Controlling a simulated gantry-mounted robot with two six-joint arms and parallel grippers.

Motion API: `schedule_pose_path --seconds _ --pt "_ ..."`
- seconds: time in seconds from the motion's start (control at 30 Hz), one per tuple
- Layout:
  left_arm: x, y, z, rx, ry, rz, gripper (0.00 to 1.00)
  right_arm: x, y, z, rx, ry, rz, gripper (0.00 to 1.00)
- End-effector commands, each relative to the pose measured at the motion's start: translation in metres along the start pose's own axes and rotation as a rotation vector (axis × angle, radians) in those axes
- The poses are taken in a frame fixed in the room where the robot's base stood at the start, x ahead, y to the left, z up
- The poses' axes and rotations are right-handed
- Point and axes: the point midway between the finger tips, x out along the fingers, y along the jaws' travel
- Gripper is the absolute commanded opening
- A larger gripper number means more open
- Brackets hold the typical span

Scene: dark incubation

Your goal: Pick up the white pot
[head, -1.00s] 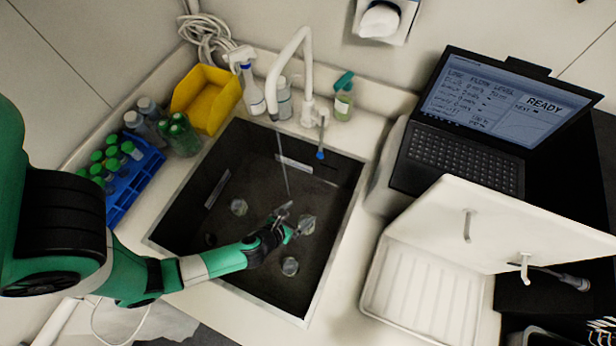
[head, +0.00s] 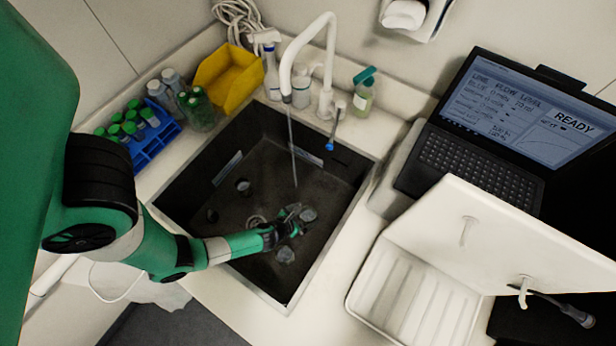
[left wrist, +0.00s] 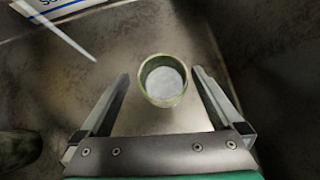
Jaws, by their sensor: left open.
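Several small round pots stand on the floor of the dark sink (head: 262,178). In the left wrist view a pot with a greenish rim and a pale white inside (left wrist: 165,78) sits between my open fingers, a little beyond their tips. My left gripper (left wrist: 160,85) is open and empty, with no visible contact. In the head view my left gripper (head: 296,220) is low in the sink beside one pot (head: 309,214). Another pot (head: 285,256) is nearer the front, and one (head: 243,186) is farther left. My right gripper is not in view.
A white faucet (head: 325,60) stands behind the sink, and a thin water stream falls close to my gripper. Sink walls enclose the area. Bottles, a yellow bin (head: 228,78) and a blue tube rack (head: 155,138) line the back left. A laptop (head: 500,140) and open white box (head: 410,275) are at right.

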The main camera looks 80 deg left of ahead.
Motion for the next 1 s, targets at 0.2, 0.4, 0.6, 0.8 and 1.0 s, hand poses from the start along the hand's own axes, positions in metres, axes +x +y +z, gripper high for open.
schedule_pose_path --seconds 0.2,0.4,0.6,0.8,1.0 --pt "0.039 -0.004 -0.005 -0.002 0.0 0.001 1.0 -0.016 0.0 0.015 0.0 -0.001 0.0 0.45" --pt "0.043 -0.004 -0.003 -0.001 0.0 -0.001 1.0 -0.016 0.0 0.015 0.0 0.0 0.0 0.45" --pt "0.043 -0.004 -0.003 -0.001 0.0 -0.001 0.78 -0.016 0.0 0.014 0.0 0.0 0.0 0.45" --pt "0.043 -0.004 -0.003 0.0 0.0 -0.001 0.42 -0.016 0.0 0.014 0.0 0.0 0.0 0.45" --pt "0.042 -0.004 -0.003 0.0 -0.001 -0.002 0.09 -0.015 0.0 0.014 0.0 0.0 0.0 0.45"
